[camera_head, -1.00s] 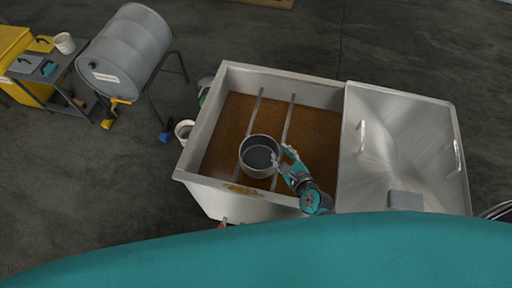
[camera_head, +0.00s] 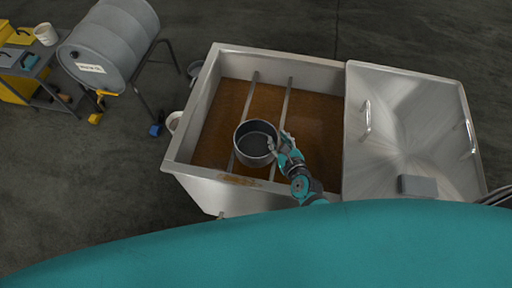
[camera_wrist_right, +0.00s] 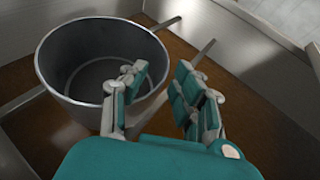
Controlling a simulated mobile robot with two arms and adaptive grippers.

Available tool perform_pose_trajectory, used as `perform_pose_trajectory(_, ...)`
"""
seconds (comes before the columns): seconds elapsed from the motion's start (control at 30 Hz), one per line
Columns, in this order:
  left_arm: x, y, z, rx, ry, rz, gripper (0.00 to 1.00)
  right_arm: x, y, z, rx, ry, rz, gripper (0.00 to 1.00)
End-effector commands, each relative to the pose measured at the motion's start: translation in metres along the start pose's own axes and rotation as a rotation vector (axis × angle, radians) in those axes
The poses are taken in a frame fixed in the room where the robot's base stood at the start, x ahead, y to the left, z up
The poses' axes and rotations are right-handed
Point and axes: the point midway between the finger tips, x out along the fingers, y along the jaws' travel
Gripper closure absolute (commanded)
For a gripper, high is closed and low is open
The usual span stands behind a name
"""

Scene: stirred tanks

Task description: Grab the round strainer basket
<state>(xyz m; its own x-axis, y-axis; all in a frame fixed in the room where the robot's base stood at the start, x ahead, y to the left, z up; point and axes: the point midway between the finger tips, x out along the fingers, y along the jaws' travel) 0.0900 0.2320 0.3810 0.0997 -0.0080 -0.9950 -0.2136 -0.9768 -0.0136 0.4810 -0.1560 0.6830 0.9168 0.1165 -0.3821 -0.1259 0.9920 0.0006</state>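The round strainer basket (camera_head: 256,149) is a grey metal pot-like vessel. It sits upright over two metal bars (camera_head: 284,120) that run across an open tank (camera_head: 190,178) with brown liquid. My right gripper (camera_head: 281,143) is at the basket's right rim. In the right wrist view, the basket (camera_wrist_right: 85,75) fills the upper left. There my right gripper (camera_wrist_right: 162,85) is open, with one finger over the basket's mouth and the others outside its wall. A gap shows between the fingers, and I cannot tell whether they touch the wall. My left gripper is not in view.
A grey drum (camera_head: 108,45) on a stand and a cart (camera_head: 45,85) stand at the upper left. The floor behind the tank is clear.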

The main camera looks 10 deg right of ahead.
Motion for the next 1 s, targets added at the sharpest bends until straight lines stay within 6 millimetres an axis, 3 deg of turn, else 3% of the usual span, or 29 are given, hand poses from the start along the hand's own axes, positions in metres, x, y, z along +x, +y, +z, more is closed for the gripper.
perform_pose_trajectory(0.1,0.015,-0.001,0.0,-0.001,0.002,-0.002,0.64,0.025,0.0,-0.003,0.001,-0.003,0.0,0.71)
perform_pose_trajectory(0.23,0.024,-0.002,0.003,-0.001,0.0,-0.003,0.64,0.042,0.0,-0.003,0.0,-0.001,0.0,0.71)
perform_pose_trajectory(0.57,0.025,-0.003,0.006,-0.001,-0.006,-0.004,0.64,0.049,0.0,-0.001,-0.001,0.001,0.0,0.71)
perform_pose_trajectory(0.8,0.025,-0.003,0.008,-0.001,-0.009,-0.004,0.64,0.049,0.0,0.0,-0.001,0.001,0.0,0.99)
perform_pose_trajectory(1.0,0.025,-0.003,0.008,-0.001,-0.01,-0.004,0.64,0.049,0.0,0.0,-0.001,0.001,0.0,1.0)
